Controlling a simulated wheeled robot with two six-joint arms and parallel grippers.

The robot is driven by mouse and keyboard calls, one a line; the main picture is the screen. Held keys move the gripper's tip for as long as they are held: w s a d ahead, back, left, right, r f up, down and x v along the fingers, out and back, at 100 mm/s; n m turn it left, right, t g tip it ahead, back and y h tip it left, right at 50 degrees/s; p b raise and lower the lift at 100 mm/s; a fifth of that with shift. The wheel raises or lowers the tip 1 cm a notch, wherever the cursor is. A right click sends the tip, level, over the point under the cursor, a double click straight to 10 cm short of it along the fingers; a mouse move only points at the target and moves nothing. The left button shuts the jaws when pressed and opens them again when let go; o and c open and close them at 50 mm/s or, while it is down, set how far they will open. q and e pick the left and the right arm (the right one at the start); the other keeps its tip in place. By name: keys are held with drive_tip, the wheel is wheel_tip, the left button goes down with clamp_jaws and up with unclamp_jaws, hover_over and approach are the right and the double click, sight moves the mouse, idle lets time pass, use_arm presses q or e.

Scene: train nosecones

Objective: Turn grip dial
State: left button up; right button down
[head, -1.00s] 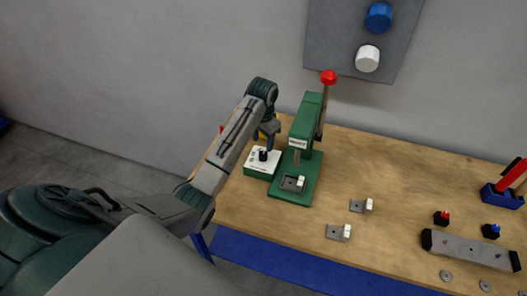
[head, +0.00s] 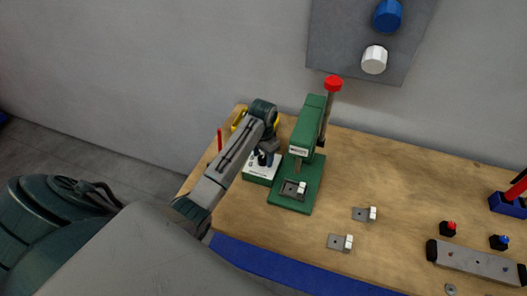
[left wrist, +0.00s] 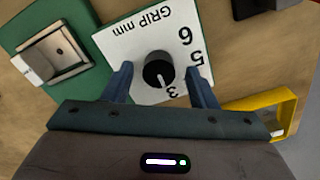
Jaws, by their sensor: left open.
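The grip dial is a black round knob (left wrist: 158,72) with a white pointer line, on a white plate (left wrist: 120,40) marked "GRIP mm" with 3, 5 and 6. The pointer is near the 3 in the left wrist view. The plate tops a green box (head: 258,178) beside the green press (head: 308,140) in the head view. My left gripper (left wrist: 162,78) is open, its fingers on either side of the knob; I cannot tell whether they touch it. In the head view my left gripper (head: 264,160) is over the box and partly hides the dial. My right gripper is not in view.
The press has a red-knobbed lever (head: 333,84) and stands close right of the box. A yellow frame (left wrist: 275,108) is near the gripper. Small metal parts (head: 341,242) lie to the right. A grey bar (head: 475,261) is at far right. The middle bench is mostly clear.

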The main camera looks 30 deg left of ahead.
use_arm(q)
drive_tip(key=shift+s, duration=0.1)
drive_tip(key=c, duration=1)
drive_tip(key=shift+o, duration=0.2)
drive_tip(key=shift+n, duration=0.4)
drive_tip(key=n, duration=0.4)
drive_tip(key=shift+n, duration=0.4)
drive_tip(key=n, duration=1.2)
drive_tip(key=shift+r+n, duration=0.1)
drive_tip(key=shift+n, duration=0.3)
drive_tip(key=n, duration=0.5)
drive_tip(key=shift+n, duration=0.3)
